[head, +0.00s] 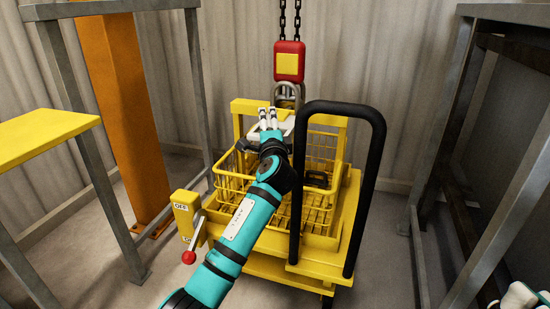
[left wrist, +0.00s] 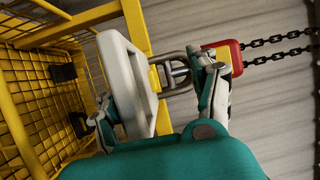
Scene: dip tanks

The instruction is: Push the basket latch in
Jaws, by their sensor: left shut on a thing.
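The yellow wire basket (head: 232,185) sits in a yellow wheeled frame and also shows in the left wrist view (left wrist: 22,110). A light grey latch piece (left wrist: 128,85) is at the basket's top bar, below a metal shackle (head: 288,92). My left gripper (head: 268,118) reaches over the basket to it. In the left wrist view one finger lies against the latch piece and the other is beside the shackle; the gripper is shut on the latch piece. The exact contact is partly hidden. Part of my right gripper (head: 522,296) shows at the lower right corner; its jaws are unclear.
A red and yellow hoist block (head: 289,62) hangs on chains above the basket. A black hoop handle (head: 378,150) stands at the frame's right. A lever with a red knob (head: 189,257) is at left. Grey metal stands and an orange post (head: 122,115) flank the cart.

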